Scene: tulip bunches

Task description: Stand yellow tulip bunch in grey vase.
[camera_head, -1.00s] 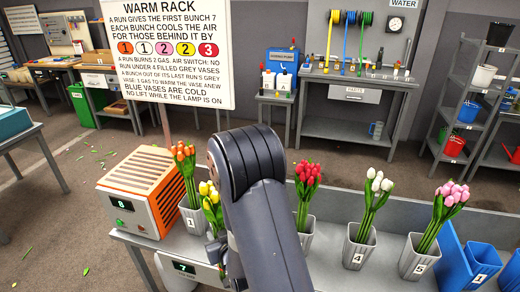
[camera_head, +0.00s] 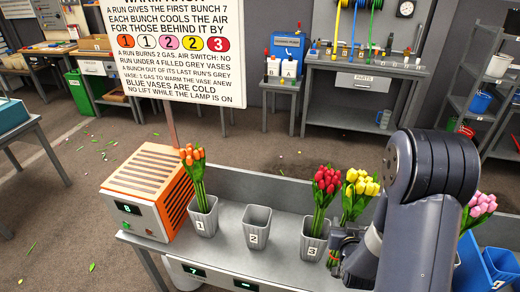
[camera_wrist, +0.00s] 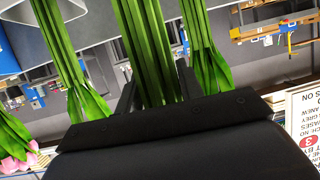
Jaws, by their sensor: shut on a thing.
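The yellow tulip bunch (camera_head: 360,184) is upright with a slight tilt, just right of the red bunch. My gripper (camera_head: 345,243) is shut on its green stems, which stand between the two fingers (camera_wrist: 157,85) in the wrist view. The lower stem ends are partly hidden by my gripper. An empty grey vase (camera_head: 257,228) marked 2 stands on the bench. Grey vase 1 (camera_head: 203,218) holds orange tulips (camera_head: 192,158). Grey vase 3 (camera_head: 313,243) holds red tulips (camera_head: 327,180), close to the yellow bunch.
My arm hides the bench's right middle part. Pink tulips (camera_head: 480,204) show at the right, above blue vases (camera_head: 500,264). An orange-sided heater box (camera_head: 150,195) is at the bench's left end. A sign (camera_head: 175,60) stands behind it. Other stems flank my gripper in the wrist view.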

